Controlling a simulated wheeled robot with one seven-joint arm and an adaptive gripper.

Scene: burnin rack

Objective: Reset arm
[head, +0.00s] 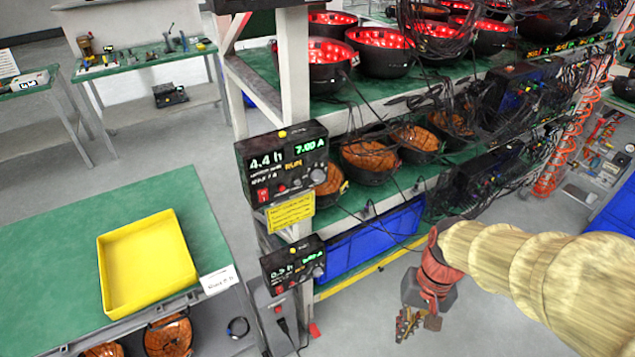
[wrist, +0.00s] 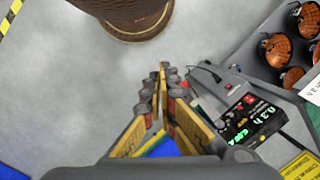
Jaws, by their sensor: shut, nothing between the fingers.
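My gripper (head: 408,322) hangs low over the grey floor at the right, in front of the rack's lower part, with its fingers pointing down. My arm, in a ribbed tan sleeve, reaches it from the right edge. In the wrist view my gripper (wrist: 163,72) shows two yellow-sided fingers with their tips together and nothing between them. It is apart from the rack (head: 297,75) and touches nothing that I can see.
Two power units, an upper one (head: 283,163) and a lower one (head: 293,264), are on the rack's end; the lower also shows in the wrist view (wrist: 245,118). A blue bin (head: 370,240) sits under the rack. A yellow tray (head: 147,262) lies on the green table (head: 60,250). Cables hang from the shelves.

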